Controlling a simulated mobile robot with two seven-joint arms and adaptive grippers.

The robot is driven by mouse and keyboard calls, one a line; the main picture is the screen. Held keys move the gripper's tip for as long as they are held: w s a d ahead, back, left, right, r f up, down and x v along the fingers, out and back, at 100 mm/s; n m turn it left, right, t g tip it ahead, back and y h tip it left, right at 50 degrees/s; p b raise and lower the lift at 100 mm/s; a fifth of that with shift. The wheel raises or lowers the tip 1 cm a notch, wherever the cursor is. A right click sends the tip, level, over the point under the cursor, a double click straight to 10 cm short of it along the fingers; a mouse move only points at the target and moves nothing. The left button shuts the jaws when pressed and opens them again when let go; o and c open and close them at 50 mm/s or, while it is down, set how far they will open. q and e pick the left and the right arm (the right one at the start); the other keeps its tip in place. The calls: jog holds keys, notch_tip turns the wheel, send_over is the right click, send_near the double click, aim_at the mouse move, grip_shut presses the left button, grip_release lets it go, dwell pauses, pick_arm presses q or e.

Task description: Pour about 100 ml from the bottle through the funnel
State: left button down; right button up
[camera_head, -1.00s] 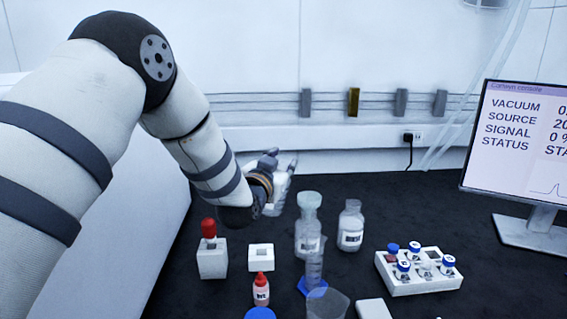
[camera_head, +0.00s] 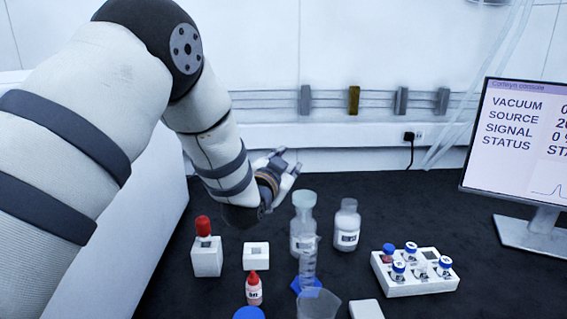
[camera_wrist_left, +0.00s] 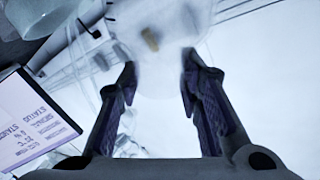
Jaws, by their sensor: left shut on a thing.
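My left gripper (camera_head: 287,168) is at the back of the bench, to the left of and above a clear labelled bottle (camera_head: 303,240). It is shut on a pale, see-through thing that looks like the bottle, mostly hidden by the fingers in the head view. In the left wrist view the held bottle (camera_wrist_left: 155,60) is a blurred, clear shape between the fingertips (camera_wrist_left: 160,70). The labelled bottle has a wide, pale top that looks like the funnel (camera_head: 304,198). A similar pale rim (camera_wrist_left: 35,15) shows at the top left of the wrist view. My right gripper is not in view.
Another labelled bottle (camera_head: 346,226) stands just right. A vial rack (camera_head: 420,287) and a monitor (camera_head: 520,150) are right.

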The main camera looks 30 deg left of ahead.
pick_arm(q)
jog(key=shift+r, duration=0.1)
jog(key=shift+w+d+f+m, duration=0.2)
jog(key=shift+d+m, duration=0.1)
jog(key=shift+m, duration=0.2)
dwell(0.3)
jog(key=shift+d+f+m, duration=0.1)
jog(key=shift+f+m, duration=0.15)
jog(key=shift+m, duration=0.25)
jog(key=shift+d+f+m+g, duration=0.1)
jog(key=shift+f+m+g, duration=0.25)
jog(key=shift+m, duration=0.25)
